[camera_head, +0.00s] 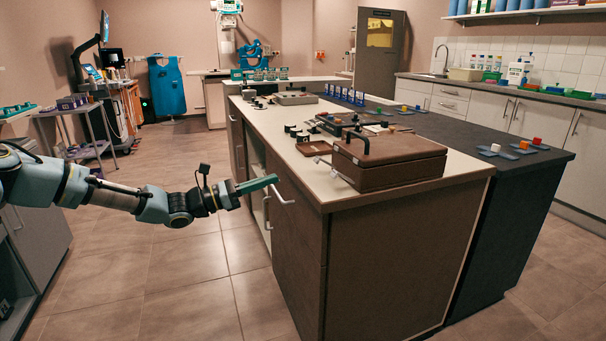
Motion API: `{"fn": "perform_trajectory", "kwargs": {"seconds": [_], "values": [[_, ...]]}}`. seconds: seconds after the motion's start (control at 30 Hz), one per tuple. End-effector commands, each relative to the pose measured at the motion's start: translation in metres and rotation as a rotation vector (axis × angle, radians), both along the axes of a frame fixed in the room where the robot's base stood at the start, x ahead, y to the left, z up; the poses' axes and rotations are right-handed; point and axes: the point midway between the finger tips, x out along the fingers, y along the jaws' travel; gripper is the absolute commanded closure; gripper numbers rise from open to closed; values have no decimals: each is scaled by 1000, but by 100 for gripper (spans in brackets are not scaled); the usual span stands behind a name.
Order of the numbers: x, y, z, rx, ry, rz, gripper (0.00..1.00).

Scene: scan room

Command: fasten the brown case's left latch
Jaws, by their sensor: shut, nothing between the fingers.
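The brown case (400,173) lies on the near end of the pale island counter, and its lid looks down. A black handle-like part (357,136) stands up at its left end. A thin pale metal piece (335,172) sticks out low on that left side. It may be a latch, but the left latch is too small to make out surely.
The island counter (420,196) has a brown cabinet body with a pale drawer handle (281,195) close to my gripper. A small brown tray (313,148) and several dark blocks lie behind the case. The tiled floor (180,265) on the left is clear.

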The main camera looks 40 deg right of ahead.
Motion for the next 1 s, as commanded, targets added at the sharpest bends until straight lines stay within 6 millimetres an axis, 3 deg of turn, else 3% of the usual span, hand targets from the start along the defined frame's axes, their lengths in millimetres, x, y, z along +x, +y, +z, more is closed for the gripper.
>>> {"fn": "perform_trajectory", "kwargs": {"seconds": [0.37,0.8,1.0], "values": [[-4,-7,2,2,-4,-4,100],[-30,-73,14,3,-6,-2,100],[-35,-89,17,3,-6,0,100]]}}
